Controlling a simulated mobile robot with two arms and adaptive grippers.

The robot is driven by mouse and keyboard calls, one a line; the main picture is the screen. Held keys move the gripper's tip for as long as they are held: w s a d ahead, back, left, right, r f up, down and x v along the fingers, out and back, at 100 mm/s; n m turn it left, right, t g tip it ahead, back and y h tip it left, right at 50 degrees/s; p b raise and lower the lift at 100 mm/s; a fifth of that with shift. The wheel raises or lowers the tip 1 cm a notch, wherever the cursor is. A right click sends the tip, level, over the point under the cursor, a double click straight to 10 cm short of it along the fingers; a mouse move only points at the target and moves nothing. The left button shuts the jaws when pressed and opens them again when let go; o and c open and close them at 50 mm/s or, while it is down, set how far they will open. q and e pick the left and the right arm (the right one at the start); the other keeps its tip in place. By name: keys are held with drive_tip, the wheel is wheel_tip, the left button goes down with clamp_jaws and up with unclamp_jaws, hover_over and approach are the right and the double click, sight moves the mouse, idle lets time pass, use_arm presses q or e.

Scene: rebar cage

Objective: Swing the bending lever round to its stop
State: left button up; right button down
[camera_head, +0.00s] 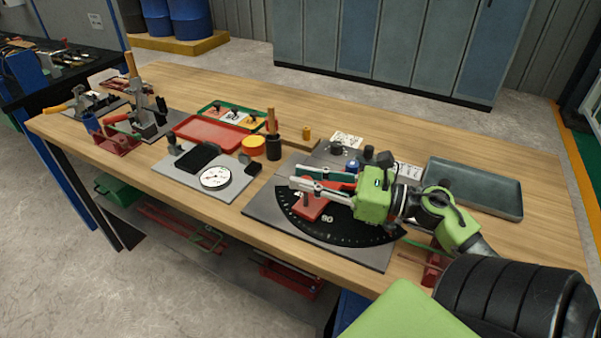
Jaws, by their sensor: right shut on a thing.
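The bending fixture is a grey plate (262,213) near the front edge of the bench, with a black angle dial (345,228) marked in white. The red part of the bending lever (311,209) lies over the left part of the dial. My right gripper (306,187) reaches in from the right above the dial, its fingers pointing left. It is shut on the lever's grip, which the fingers mostly hide. A teal part (333,174) shows just behind the fingers. My left gripper is not in view.
A grey tray (475,188) lies to the right behind my right arm. Left of the fixture stand a dial gauge (215,177) on a plate, a red tray (207,132) and a black bottle-like tool (273,146). Clamps stand at the far left. Bare wood shows along the back.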

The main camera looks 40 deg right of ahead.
idle(0.3)
drive_tip(key=c, duration=1.9)
unclamp_jaws()
wheel_tip(320, 180, up, 10)
